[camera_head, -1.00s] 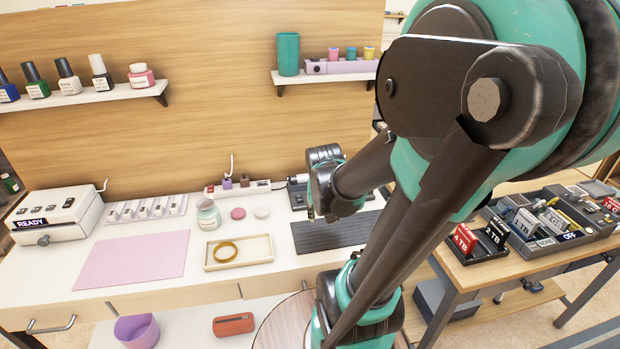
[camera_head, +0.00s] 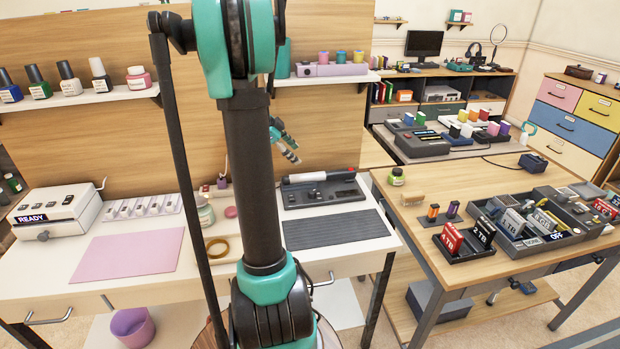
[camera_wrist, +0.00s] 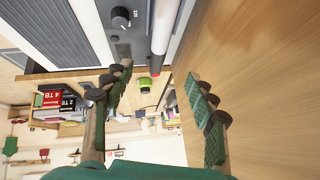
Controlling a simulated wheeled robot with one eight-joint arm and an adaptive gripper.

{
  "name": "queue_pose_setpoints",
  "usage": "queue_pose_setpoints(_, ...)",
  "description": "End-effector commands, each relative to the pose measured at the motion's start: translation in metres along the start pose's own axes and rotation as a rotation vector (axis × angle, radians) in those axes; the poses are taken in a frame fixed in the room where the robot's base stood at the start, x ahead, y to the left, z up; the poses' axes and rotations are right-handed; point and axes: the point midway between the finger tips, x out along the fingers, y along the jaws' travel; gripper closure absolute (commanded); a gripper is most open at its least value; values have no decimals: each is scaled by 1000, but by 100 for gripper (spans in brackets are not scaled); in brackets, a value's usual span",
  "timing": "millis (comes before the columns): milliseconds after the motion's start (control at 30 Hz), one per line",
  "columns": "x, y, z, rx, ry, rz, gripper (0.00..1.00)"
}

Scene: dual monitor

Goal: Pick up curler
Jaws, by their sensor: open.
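The curler (camera_head: 308,177) looks like a white rod lying across the back of a dark control station (camera_head: 325,195) on the white desk. In the wrist view the curler (camera_wrist: 165,28) shows as a white rod with a dark end, running from the top edge toward the gap between my fingers. My gripper (camera_head: 288,150) is partly hidden behind my arm, above and behind the station near the wood panel. In the wrist view my gripper (camera_wrist: 158,74) is open, with its two green-padded fingers wide apart and nothing between them.
The wood back panel (camera_head: 335,125) stands close to my gripper, and a shelf (camera_head: 325,80) with small coloured items hangs above. A grey ribbed mat (camera_head: 335,229) lies in front of the station. A wooden table (camera_head: 420,215) with trays stands to the right.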

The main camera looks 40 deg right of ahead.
Motion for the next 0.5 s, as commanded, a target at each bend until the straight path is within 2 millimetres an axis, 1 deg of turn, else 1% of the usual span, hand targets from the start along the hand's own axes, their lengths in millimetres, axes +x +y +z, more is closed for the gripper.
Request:
queue_pose_setpoints(33, 10, 0, 0, 2, 0, 1, 43)
queue_pose_setpoints(300, 64, 0, 0, -1, -1, 0, 43)
queue_pose_setpoints(400, 82, 0, 0, -1, -1, 0, 43)
queue_pose_setpoints(500, 96, 1, 1, -2, -2, 0, 43)
